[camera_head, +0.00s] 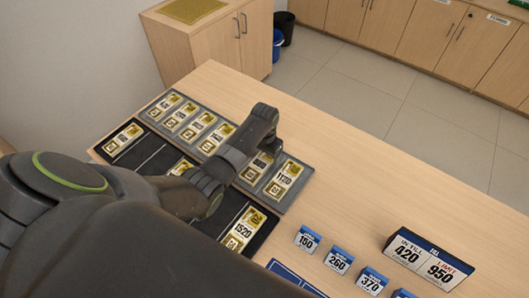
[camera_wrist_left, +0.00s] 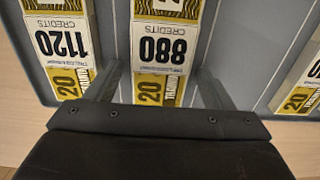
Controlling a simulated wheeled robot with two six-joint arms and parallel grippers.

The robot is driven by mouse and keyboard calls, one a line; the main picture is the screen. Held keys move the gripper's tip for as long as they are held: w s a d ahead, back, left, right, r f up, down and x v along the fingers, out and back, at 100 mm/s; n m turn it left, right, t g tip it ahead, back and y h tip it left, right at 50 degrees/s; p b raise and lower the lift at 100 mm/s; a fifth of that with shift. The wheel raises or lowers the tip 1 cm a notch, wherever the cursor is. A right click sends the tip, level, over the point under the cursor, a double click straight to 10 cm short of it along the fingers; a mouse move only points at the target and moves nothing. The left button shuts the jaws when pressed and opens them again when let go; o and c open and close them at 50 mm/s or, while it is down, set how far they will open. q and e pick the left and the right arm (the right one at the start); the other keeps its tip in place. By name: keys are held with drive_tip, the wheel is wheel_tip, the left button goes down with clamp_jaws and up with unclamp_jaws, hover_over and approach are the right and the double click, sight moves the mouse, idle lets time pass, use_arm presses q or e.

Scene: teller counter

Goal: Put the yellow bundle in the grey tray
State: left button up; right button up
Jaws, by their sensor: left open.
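The grey tray (camera_head: 304,172) lies on the counter and holds several yellow-and-white bundles in a row of compartments. In the left wrist view a bundle marked 880 (camera_wrist_left: 163,52) lies in one compartment of it, beside one marked 1120 (camera_wrist_left: 62,45). My left gripper (camera_head: 270,146) is over the tray's right part. In the left wrist view its open fingers (camera_wrist_left: 157,92) stand on either side of the 880 bundle's near end; I cannot tell whether they touch it. A black tray (camera_head: 155,160) in front holds more yellow bundles, one marked 1520 (camera_head: 243,230). My arm hides part of both trays.
Small blue-and-white number blocks (camera_head: 338,260) and a larger sign marked 420 and 950 (camera_head: 428,260) stand at the right front. A blue-edged item (camera_head: 295,280) lies at the front edge of view. The counter (camera_head: 340,160) behind and right of the grey tray is clear.

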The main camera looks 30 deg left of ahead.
sight(264, 158)
use_arm(q)
wheel_tip(264, 158, up, 12)
drive_tip(key=shift+r, duration=0.15)
idle(0.3)
idle(0.5)
